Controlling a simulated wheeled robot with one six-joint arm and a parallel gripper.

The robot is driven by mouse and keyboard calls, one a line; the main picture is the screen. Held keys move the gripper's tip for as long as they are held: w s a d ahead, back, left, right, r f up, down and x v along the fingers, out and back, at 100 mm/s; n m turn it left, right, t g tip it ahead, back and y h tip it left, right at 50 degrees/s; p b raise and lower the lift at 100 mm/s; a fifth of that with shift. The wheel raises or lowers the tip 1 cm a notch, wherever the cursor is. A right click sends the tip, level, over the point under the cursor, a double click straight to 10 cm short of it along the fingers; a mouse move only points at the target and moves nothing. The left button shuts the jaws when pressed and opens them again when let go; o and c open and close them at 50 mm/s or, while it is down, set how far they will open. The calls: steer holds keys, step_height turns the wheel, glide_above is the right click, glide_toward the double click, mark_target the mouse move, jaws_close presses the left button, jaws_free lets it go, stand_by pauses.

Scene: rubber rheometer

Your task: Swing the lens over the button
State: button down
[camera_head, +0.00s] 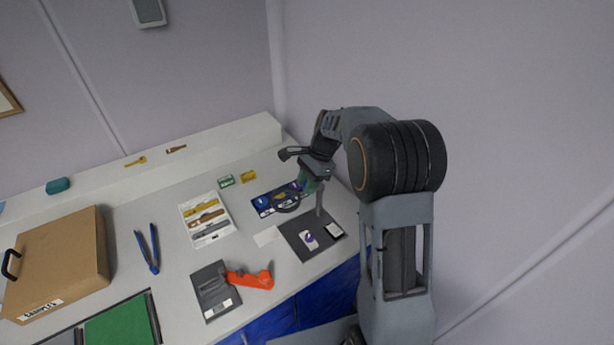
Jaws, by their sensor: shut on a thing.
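The lens (288,208) looks like a small dark-rimmed ring, left of a short grey post (319,200) near the back right of the worktop. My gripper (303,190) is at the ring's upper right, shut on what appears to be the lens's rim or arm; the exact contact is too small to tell. A dark mat (292,244) in front of the post bears a white card with a purple oval (309,240), which may be the button. The lens is behind and left of this card in the picture, not over it.
A blue printed card (263,203) lies under and beside the lens. An orange lever (250,279) on a dark plate, a white tray of tools (206,219), blue pliers (148,249) and a brown case (62,265) stand leftward. The wall is close on the right.

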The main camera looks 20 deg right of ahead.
steer(key=n, duration=0.1)
steer(key=s+n+g+p, duration=0.1)
steer(key=n, duration=0.2)
steer(key=shift+s+d+r+n+g+h, duration=0.15)
steer(key=shift+d+n+g+h, duration=0.15)
steer(key=shift+h, duration=0.1)
steer(key=shift+s+d+n+g+h+p, duration=0.25)
steer(key=shift+n+p, duration=0.1)
steer(key=shift+n, duration=0.65)
steer(key=shift+s+d+n+g+h+p, duration=0.25)
steer(key=shift+n+p, duration=0.05)
steer(key=shift+n, duration=0.7)
steer(key=c, duration=0.8)
jaws_free()
steer(key=v, duration=1.3)
steer(key=shift+w+r+b, duration=0.15)
steer(key=shift+r+b, duration=0.1)
steer(key=shift+b, duration=0.05)
